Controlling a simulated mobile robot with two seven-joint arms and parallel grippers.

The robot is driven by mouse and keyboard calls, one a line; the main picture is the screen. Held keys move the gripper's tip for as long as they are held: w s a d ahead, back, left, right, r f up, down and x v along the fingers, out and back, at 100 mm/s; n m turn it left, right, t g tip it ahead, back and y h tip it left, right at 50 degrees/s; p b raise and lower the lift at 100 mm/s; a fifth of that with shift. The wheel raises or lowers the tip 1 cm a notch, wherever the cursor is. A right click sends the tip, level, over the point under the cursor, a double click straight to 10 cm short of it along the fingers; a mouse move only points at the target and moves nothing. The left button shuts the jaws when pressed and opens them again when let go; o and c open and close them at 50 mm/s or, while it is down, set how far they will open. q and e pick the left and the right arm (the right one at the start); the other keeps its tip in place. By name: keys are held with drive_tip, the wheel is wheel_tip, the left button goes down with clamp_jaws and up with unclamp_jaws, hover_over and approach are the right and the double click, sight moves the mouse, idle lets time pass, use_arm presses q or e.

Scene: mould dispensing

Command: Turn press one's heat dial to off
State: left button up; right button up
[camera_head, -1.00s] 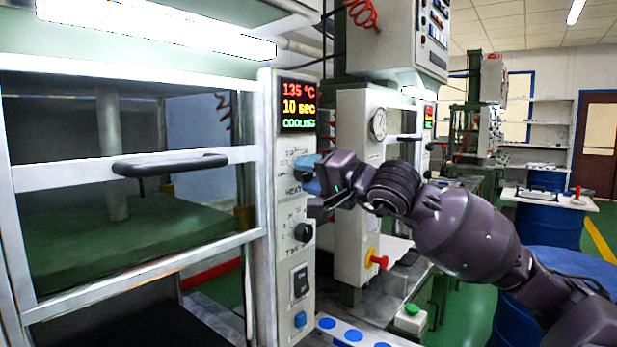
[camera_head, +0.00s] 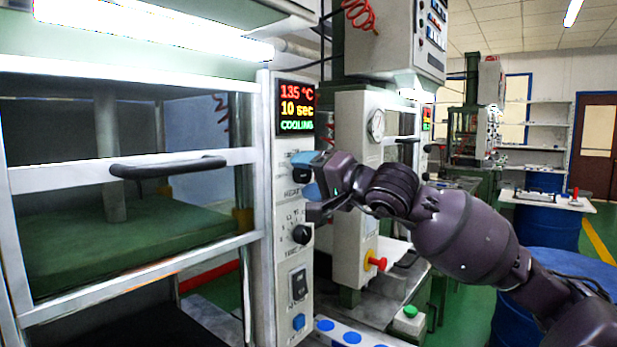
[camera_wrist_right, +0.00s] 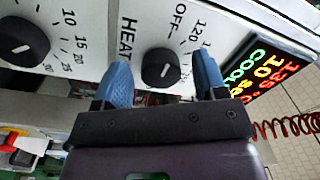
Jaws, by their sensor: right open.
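Press one's heat dial (camera_head: 301,175), a black round knob on the white control panel, shows between my right gripper's blue fingers. In the right wrist view the heat dial (camera_wrist_right: 158,68) has the word HEAT on one side and OFF and 120 printed around it. Its white mark is small, and I cannot tell its exact setting. My right gripper (camera_head: 309,174) is open, with one finger on each side of the dial; the wrist view shows gaps between the dial and the fingers (camera_wrist_right: 161,75). My left gripper is not in view.
The display (camera_head: 296,107) above reads 135 °C, 10 sec, COOLING. A second black dial (camera_head: 301,234), a rocker switch (camera_head: 299,284) and a blue button (camera_head: 299,321) sit below. The press door handle (camera_head: 168,167) juts out at left. Another press has a red button (camera_head: 377,263).

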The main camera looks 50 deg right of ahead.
drive_tip(key=shift+s, duration=0.1)
drive_tip(key=shift+s, duration=0.25)
drive_tip(key=s+d+p, duration=0.1)
drive_tip(key=s+p, duration=0.1)
drive_tip(key=s, duration=0.8)
drive_tip(key=shift+f, duration=0.15)
drive_tip(key=shift+s+f, duration=0.1)
drive_tip(key=shift+s, duration=0.05)
